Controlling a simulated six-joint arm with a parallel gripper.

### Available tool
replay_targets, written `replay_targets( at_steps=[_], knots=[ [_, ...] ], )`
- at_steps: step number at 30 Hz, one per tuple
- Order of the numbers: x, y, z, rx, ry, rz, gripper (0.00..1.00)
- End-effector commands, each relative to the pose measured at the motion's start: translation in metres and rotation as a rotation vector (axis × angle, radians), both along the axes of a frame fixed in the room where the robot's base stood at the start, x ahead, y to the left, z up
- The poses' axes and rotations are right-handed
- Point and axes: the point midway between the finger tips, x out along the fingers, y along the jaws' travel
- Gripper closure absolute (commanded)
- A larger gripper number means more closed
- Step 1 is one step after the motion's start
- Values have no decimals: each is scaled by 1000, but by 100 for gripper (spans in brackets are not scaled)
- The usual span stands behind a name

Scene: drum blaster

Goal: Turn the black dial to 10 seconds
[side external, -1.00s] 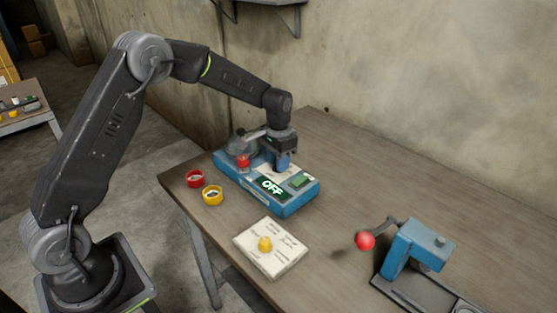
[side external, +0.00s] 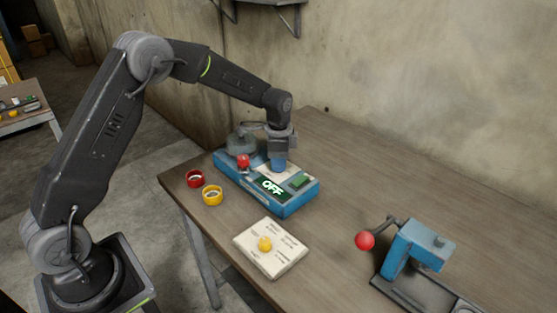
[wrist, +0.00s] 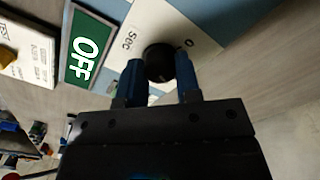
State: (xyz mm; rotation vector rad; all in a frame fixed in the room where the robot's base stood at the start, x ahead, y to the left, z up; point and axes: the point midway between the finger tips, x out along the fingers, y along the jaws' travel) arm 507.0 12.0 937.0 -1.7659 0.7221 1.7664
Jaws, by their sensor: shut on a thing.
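The black dial (wrist: 159,62) sits on a pale panel marked "sec" and "0" in the wrist view. My gripper (wrist: 159,82) has its two blue fingers on either side of the dial, shut on it. In the side external view my gripper (side external: 278,164) points down onto the blue machine (side external: 290,209), and its fingers hide the dial there. The green display (side external: 271,187) reads OFF, as does the same display (wrist: 88,46) in the wrist view. The dial's exact setting cannot be read.
A red knob (side external: 243,161) and a clear dome (side external: 240,143) are on the machine's left. A red ring (side external: 195,178) and a yellow ring (side external: 212,195) lie beside it. A note (side external: 285,256) with a yellow piece (side external: 265,244) lies in front. A blue lever press (side external: 419,244) stands at right.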

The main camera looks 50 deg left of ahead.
Motion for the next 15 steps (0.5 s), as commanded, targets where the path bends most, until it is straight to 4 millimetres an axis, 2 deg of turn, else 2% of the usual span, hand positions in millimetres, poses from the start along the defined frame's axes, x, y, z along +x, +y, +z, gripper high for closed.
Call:
replay_targets(
  at_steps=[13, 14, 15],
  knots=[
    [0, 0, 1, 0, -1, -10, 93],
    [0, 0, 1, 0, -1, -10, 68],
    [0, 0, 1, 0, -1, -10, 64]
  ],
)
